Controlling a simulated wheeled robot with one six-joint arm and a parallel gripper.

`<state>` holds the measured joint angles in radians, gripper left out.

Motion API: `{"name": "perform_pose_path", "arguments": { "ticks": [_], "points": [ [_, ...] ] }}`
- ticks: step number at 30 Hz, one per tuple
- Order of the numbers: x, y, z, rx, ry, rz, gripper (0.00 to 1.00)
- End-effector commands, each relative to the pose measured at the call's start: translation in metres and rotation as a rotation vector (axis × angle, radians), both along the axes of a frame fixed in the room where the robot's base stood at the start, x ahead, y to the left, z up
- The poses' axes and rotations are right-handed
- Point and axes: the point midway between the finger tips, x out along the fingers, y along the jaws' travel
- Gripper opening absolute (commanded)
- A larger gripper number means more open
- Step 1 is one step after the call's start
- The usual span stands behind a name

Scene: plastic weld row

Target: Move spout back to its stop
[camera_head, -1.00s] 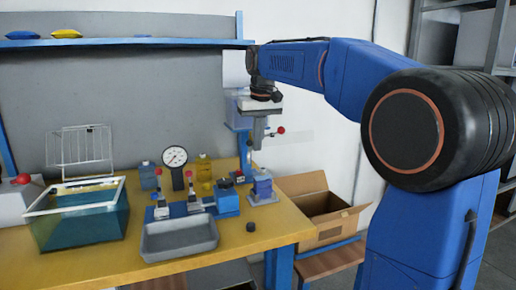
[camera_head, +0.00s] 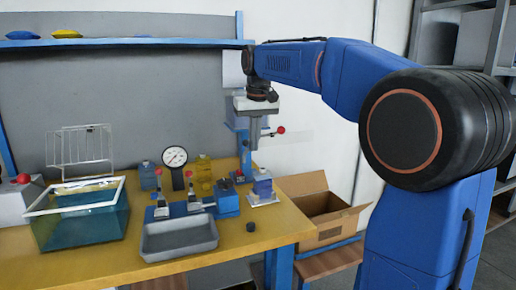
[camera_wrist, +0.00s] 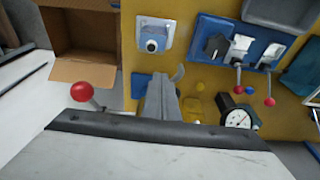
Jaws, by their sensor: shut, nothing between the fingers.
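My gripper (camera_head: 254,147) is shut and empty, pointing down above the back right part of the yellow bench. In the wrist view its fingers (camera_wrist: 163,85) are together over the bench top. A small curved grey piece (camera_wrist: 178,73) shows beside the fingertips; I cannot tell whether it is the spout or whether they touch. A blue block on a pale plate (camera_head: 263,184) stands at the bench's right edge, below the gripper and apart from it. It also shows in the wrist view (camera_wrist: 153,40). I cannot make out the spout or its stop with certainty.
A red-knobbed lever (camera_head: 280,130) sits close right of my gripper. A dial gauge (camera_head: 174,157), a blue clamp fixture (camera_head: 228,204), a grey tray (camera_head: 180,252) and a water tank (camera_head: 76,233) stand leftward. An open carton (camera_head: 325,238) is right of the bench.

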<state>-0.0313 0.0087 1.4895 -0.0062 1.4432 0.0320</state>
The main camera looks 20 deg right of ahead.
Motion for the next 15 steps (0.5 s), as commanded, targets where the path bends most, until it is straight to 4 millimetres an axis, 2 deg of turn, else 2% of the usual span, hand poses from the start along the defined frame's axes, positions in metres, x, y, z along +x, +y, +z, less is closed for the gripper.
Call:
{"name": "perform_pose_path", "arguments": {
  "ticks": [15],
  "points": [
    [0.0020,0.0062,-0.0001,0.000,0.000,0.001,0.00]
  ]
}}
